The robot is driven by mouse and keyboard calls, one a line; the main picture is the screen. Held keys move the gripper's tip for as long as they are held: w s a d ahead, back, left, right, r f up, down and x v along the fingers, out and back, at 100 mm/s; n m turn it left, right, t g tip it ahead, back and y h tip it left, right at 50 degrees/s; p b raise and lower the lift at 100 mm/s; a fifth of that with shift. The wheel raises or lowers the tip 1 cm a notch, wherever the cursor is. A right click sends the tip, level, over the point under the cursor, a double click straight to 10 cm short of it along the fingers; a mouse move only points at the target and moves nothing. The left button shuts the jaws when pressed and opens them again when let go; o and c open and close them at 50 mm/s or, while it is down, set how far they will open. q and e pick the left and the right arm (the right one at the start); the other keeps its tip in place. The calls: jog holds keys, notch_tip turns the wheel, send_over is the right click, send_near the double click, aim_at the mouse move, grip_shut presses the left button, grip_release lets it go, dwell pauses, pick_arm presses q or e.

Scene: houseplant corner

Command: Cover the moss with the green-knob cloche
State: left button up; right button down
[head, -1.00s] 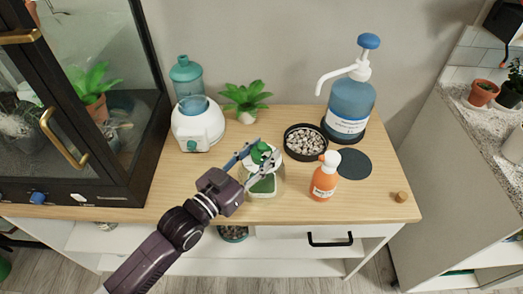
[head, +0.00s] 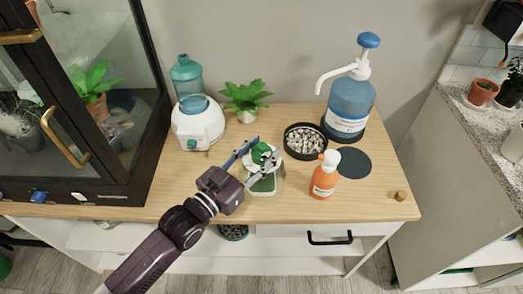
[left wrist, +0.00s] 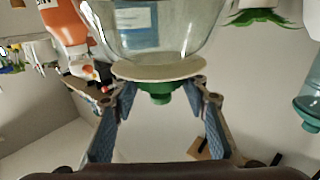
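The green-knob cloche is a clear glass dome (left wrist: 155,32) with a pale disc top (left wrist: 160,70) and a green knob (left wrist: 161,92). In the head view its knob (head: 259,149) shows between the fingers of my left gripper (head: 264,152). Green moss (head: 263,184) shows low down through the glass, inside a pale rim. In the left wrist view my left gripper (left wrist: 160,112) is open, with a finger on each side of the knob and gaps between. Fingers partly hide the cloche top. My right gripper is not in view.
An orange bottle (head: 324,178) stands close right of the cloche. Behind are a black dish of pebbles (head: 304,141) and a blue pump bottle (head: 348,105). A white humidifier-like pot (head: 198,125) and small plant (head: 246,97) stand left. A dark round mat (head: 354,163) is bare.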

pick_arm(q)
jog(key=o, duration=0.3)
jog(key=shift+f, duration=0.35)
jog(key=shift+s, duration=0.1)
jog(key=v, duration=1.2)
jog(key=shift+r, duration=0.25)
